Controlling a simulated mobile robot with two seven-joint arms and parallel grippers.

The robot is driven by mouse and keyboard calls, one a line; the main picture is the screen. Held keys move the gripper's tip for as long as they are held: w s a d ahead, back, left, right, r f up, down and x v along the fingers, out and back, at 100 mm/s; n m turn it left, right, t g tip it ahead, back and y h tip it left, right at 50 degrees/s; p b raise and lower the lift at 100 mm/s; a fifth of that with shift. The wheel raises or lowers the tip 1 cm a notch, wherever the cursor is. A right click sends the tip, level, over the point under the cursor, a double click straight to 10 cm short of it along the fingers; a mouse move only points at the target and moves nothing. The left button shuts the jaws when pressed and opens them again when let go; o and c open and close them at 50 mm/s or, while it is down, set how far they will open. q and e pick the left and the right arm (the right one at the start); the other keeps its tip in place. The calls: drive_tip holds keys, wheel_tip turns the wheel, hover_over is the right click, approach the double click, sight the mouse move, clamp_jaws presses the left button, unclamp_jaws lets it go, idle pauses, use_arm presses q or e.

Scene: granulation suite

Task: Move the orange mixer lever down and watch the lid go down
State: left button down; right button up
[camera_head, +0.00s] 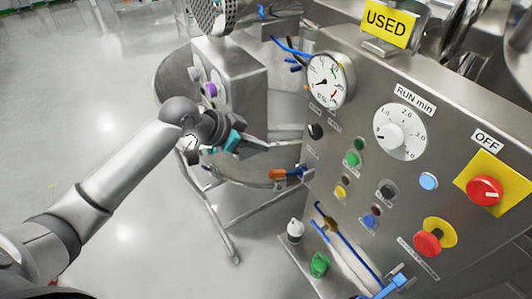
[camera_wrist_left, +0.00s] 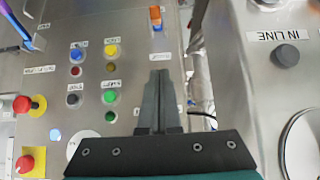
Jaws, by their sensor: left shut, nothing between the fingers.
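The orange lever (camera_head: 279,174) sticks out from the left edge of the steel control panel (camera_head: 400,175) in the head view. It also shows at the top of the left wrist view (camera_wrist_left: 156,16), beyond my fingertips. My left gripper (camera_head: 280,143) is shut and empty, above the lever in the head view. In the left wrist view its dark fingers (camera_wrist_left: 160,78) are together and point towards the lever, with a visible gap between. I cannot make out the mixer lid for certain. My right gripper is not in view.
A steel box with a purple button (camera_head: 209,89) stands behind my left arm. Open floor (camera_head: 80,90) lies to the left.

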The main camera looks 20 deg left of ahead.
use_arm(q)
hover_over(275, 171)
drive_tip(key=w+d, duration=0.2)
wheel_tip(275, 171, down, 7)
drive_tip(key=shift+s+a, duration=0.1)
drive_tip(key=shift+a, duration=0.05)
drive_tip(key=shift+s+a+f+p, duration=0.15)
drive_tip(key=shift+s+a+f, duration=0.1)
drive_tip(key=shift+f, duration=0.3)
drive_tip(key=shift+s+a+f+p, duration=0.1)
drive_tip(key=shift+s+a+f, duration=0.15)
drive_tip(key=shift+f, duration=0.35)
drive_tip(key=shift+s+a+f+p, duration=0.15)
drive_tip(key=shift+s+f, duration=0.1)
drive_tip(key=shift+f, duration=0.3)
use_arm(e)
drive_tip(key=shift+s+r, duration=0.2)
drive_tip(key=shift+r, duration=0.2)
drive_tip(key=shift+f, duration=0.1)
